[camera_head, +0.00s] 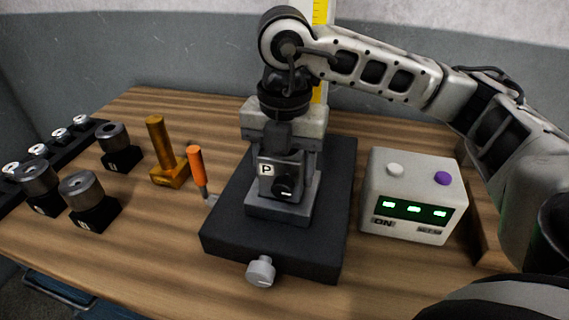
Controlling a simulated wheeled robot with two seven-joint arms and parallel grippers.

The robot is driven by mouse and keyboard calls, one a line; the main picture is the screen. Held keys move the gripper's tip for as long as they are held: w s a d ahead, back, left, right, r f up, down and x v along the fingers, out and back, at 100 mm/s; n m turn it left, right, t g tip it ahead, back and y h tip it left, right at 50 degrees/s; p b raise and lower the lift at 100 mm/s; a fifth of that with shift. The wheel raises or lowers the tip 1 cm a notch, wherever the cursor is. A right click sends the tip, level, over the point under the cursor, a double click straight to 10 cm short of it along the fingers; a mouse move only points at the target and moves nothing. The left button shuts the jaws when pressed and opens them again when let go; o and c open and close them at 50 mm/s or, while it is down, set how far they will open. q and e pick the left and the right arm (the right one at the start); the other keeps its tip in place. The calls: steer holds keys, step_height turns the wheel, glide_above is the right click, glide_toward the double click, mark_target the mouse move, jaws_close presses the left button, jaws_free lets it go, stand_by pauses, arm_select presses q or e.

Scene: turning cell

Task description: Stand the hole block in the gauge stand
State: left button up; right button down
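The hole block (267,169) is a small dark block with a white "P" label and a dark round feature low on its front. It is upright at the grey holder (262,211) on the dark base of the gauge stand (325,235). Whether its bottom rests fully in the holder is hidden. My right gripper (283,150) points straight down over the holder, its fingers around the block's upper part. It appears shut on the block, though the contact is partly hidden. My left gripper is not in view.
A white control box (412,195) with green lights stands right of the stand, near my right forearm. An orange-handled tool (197,168), a brass piece (167,170) and several grey cylinders on black blocks (88,205) stand left. A knob (261,271) projects from the stand's front.

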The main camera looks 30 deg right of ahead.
arm_select(q)
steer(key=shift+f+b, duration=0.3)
steer(key=shift+b, duration=0.15)
arm_select(e)
steer(key=shift+f, duration=0.4)
arm_select(q)
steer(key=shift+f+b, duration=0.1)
steer(key=shift+b, duration=0.2)
arm_select(e)
steer(key=shift+f, duration=0.3)
